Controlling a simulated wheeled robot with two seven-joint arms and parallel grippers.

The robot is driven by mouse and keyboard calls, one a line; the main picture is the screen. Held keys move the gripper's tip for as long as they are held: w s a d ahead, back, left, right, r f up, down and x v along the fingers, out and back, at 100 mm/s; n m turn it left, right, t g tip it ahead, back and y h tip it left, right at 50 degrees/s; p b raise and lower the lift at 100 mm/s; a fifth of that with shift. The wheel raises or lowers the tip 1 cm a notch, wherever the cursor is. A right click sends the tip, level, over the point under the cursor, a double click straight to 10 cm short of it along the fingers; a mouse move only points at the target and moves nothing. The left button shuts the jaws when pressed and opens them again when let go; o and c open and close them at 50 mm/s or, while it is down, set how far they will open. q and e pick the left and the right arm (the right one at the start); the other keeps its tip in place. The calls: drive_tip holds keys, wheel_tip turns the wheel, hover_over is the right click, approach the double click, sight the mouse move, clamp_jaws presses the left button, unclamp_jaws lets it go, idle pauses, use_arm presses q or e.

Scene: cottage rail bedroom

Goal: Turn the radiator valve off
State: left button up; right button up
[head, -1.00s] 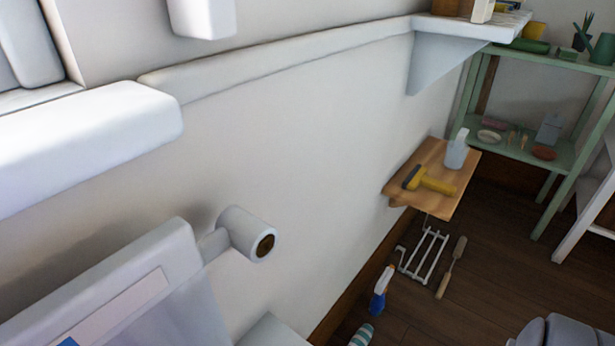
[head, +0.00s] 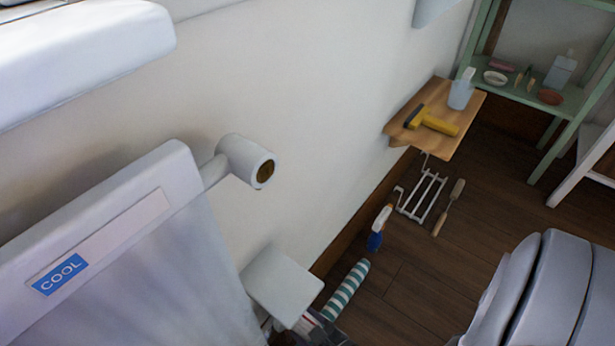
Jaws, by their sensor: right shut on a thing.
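A white cylinder with a brown round end (head: 247,162), which looks like the radiator valve, sticks out on a short stem at the radiator's upper right corner. The white radiator (head: 175,162) fills the lower left, with a blue "COOL" label (head: 60,274) on its top strip. Grey rounded parts, which look like my right gripper (head: 550,290), show at the lower right, well apart from the valve. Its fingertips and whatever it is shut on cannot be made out. My left gripper is not in view.
A white box-shaped thing (head: 281,284) stands below the valve. A wooden wall shelf (head: 448,143) holds a yellow-handled tool (head: 432,121) and a pale bottle (head: 461,93). A spray bottle (head: 379,228), a striped roll (head: 346,290), a rack (head: 424,194) and a brush (head: 449,207) are below it.

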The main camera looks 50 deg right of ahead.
drive_tip(key=shift+n+h, duration=0.5)
drive_tip(key=shift+n, duration=0.5)
drive_tip(key=o, duration=1.2)
drive_tip(key=shift+o, duration=0.2)
